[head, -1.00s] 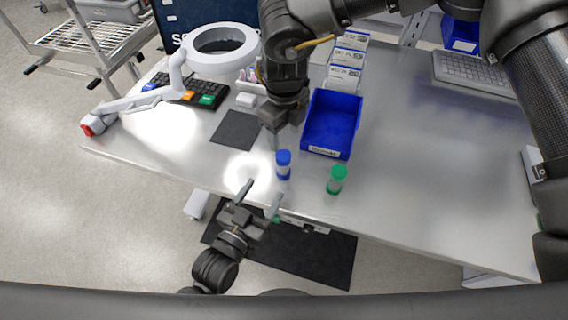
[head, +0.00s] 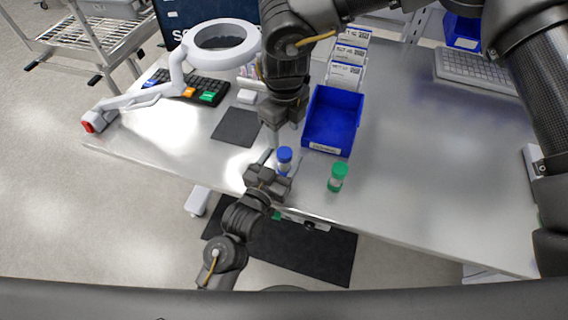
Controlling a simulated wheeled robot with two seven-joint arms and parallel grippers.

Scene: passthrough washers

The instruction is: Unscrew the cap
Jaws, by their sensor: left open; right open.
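A small vial with a blue cap (head: 284,155) stands upright near the front edge of the table. My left gripper (head: 279,168) is open at this vial, with its fingers around the lower part, which is partly hidden. I cannot tell whether the fingers touch it. My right gripper (head: 281,119) comes in from above and is open, just behind and above the blue cap, apart from it. Its fingertips are hard to make out. A second vial with a green cap (head: 338,171) stands upright to the right.
A blue bin (head: 333,148) stands behind the vials, with white labelled boxes (head: 347,58) beyond it. A dark mat (head: 237,127), a keyboard (head: 196,90) and a white ring lamp (head: 222,62) are on the left. The table's right half is largely clear.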

